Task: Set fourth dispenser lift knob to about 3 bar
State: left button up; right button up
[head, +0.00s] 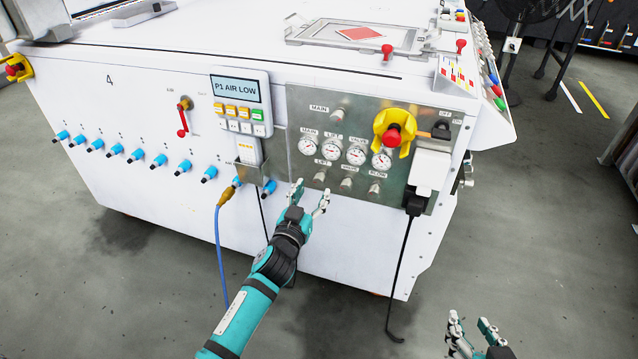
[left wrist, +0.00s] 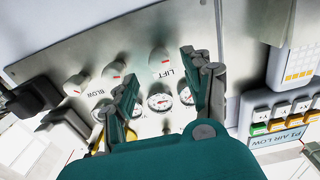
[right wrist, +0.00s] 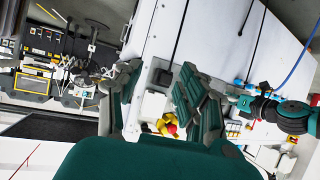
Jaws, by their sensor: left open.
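The LIFT knob (head: 320,178) is a pale knob on the grey metal panel (head: 300,105), at the left of a lower row below the gauges. In the left wrist view the LIFT knob (left wrist: 160,62) has a red mark and stands just beyond my open fingers, apart from them as far as I can tell. My left gripper (head: 310,192) is open and empty in front of the lower panel. The LIFT gauge (head: 332,149) is second from left; its reading is too small to tell. My right gripper (head: 470,324) is open and empty, low right, away from the machine.
A middle knob (head: 346,184) and the BLOW knob (head: 374,189) sit close right of the LIFT knob. A red and yellow emergency stop (head: 393,134) juts out above. A black cable (head: 399,262) hangs at right; a blue hose (head: 218,240) hangs at left.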

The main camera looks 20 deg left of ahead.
aim_at(318, 182)
pick_arm(q)
jog(key=w+b, duration=0.1)
jog(key=w, duration=0.4)
jog(key=shift+w, duration=0.35)
jog(key=shift+d, duration=0.1)
pick_arm(e)
notch_tip(318, 182, up, 6)
jog(key=w+a+t+y, duration=0.1)
jog(key=w+t, duration=0.1)
jog(key=t, duration=0.1)
jog(key=shift+w+a+f+t, duration=0.15)
jog(key=shift+w+a+t, duration=0.15)
jog(key=shift+t, duration=0.1)
pick_arm(q)
grip_shut()
